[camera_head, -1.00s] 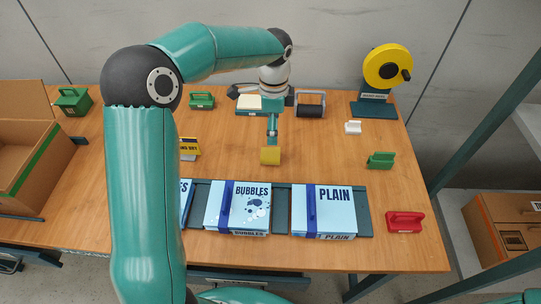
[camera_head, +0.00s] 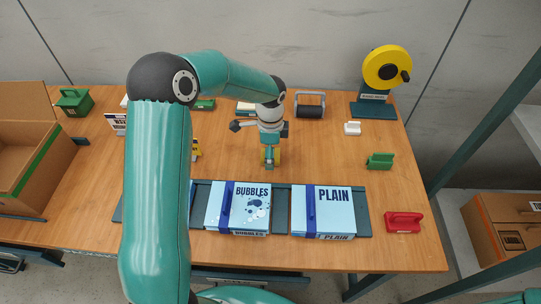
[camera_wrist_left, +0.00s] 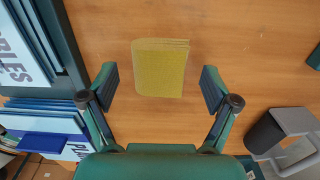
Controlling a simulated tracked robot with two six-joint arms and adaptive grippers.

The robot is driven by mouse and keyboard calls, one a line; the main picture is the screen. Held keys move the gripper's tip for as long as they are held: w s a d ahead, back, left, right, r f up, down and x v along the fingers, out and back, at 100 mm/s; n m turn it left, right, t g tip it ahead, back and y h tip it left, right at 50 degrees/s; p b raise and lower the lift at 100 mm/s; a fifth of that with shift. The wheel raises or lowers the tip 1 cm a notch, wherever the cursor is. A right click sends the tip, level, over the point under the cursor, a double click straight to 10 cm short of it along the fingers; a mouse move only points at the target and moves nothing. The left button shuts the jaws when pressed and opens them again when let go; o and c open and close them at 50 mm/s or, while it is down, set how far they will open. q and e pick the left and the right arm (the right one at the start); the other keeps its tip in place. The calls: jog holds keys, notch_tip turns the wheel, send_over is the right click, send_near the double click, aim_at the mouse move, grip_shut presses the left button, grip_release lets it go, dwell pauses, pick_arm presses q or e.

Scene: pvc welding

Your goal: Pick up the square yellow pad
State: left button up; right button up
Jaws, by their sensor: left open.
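The square yellow pad (camera_wrist_left: 160,68) lies on the wooden table and shows whole in the left wrist view. My left gripper (camera_wrist_left: 160,85) is open, with one finger on each side of the pad and a gap of bare table between each finger and the pad. In the head view the left gripper (camera_head: 270,160) points down at the table behind the boxes, and the pad (camera_head: 263,157) is mostly hidden behind it. My right gripper is not in view.
A box marked BUBBLES (camera_head: 252,203) and a box marked PLAIN (camera_head: 324,208) lie in front of the pad. A grey-handled roller (camera_head: 311,106) stands behind to the right. A white block (camera_head: 352,128), green stamp (camera_head: 380,161) and red stamp (camera_head: 404,222) are at right.

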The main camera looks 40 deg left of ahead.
pick_arm(q)
jog(key=c, duration=1)
jog(key=shift+o, duration=0.2)
jog(key=shift+r, duration=0.1)
notch_tip(320, 180, up, 20)
